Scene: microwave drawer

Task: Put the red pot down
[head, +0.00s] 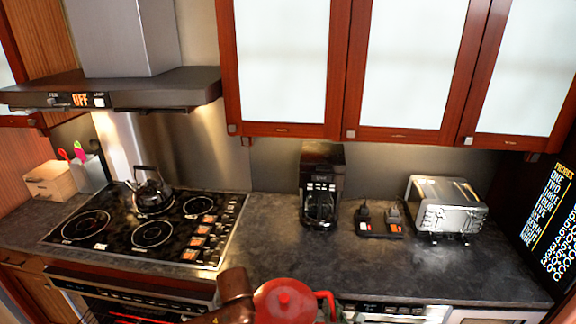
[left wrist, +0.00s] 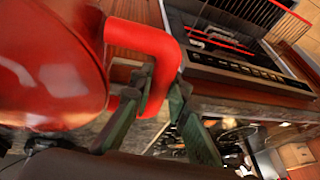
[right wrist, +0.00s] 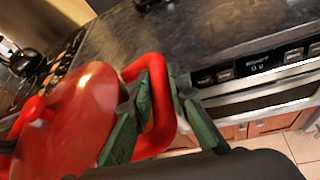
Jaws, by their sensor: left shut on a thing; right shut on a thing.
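The red pot (head: 285,300) has its lid on and shows at the bottom centre of the head view, in front of the counter edge. My left gripper (left wrist: 161,86) is shut on one red side handle of the pot, which fills the left of the left wrist view (left wrist: 45,60). My right gripper (right wrist: 158,82) is shut on the opposite handle; the pot body and lid knob show at left in the right wrist view (right wrist: 75,115). The pot looks held up between both grippers, roughly level. Its underside is hidden.
The dark counter (head: 290,255) is clear in front of the coffee maker (head: 321,190). The cooktop (head: 110,235) at left carries a kettle (head: 150,193). A small black item set (head: 378,222) and a toaster (head: 447,207) stand at right. An oven (left wrist: 235,60) is below the counter.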

